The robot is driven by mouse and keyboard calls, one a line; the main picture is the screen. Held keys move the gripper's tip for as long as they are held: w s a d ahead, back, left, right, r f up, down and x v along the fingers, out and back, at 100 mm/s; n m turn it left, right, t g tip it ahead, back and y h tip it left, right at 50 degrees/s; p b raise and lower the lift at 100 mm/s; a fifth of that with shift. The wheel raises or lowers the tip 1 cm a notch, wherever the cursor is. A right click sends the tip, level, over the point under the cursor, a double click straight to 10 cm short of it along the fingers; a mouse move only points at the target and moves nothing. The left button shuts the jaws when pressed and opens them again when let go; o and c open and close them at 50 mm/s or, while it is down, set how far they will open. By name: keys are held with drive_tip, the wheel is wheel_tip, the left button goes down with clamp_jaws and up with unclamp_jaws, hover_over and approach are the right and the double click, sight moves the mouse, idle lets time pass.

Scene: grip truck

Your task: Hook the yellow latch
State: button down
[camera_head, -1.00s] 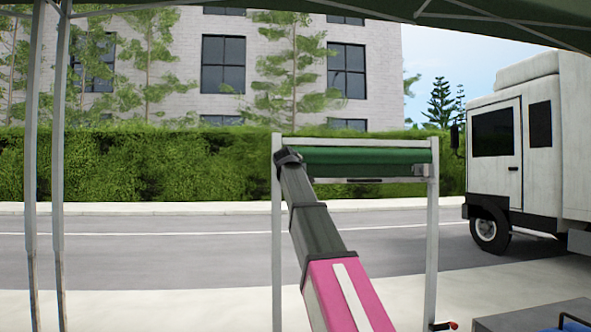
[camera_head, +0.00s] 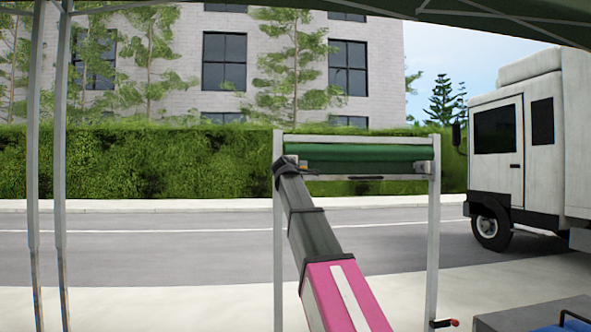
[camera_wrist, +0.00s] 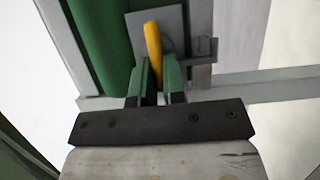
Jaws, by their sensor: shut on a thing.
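The yellow latch (camera_wrist: 153,45) shows in the wrist view as a short yellow lever in front of a grey plate (camera_wrist: 172,20). My gripper (camera_wrist: 157,72) has its two green-and-dark fingers on either side of the latch's lower end and is shut on it. The contact itself is partly hidden between the fingers. In the head view my arm reaches to the upper left corner of a grey frame (camera_head: 433,240) with a green roller (camera_head: 370,153). The latch cannot be made out there.
A small grey bracket (camera_wrist: 203,47) sits just right of the latch, and a grey frame bar (camera_wrist: 270,80) crosses behind. A white truck (camera_head: 540,140) stands at the right.

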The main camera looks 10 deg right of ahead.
idle(0.3)
drive_tip(key=c, duration=1.2)
unclamp_jaws()
drive_tip(key=shift+s, duration=0.1)
drive_tip(key=v, duration=1)
drive_tip(key=shift+s+a, duration=0.2)
drive_tip(key=shift+s, duration=0.1)
drive_tip(key=shift+f, duration=0.15)
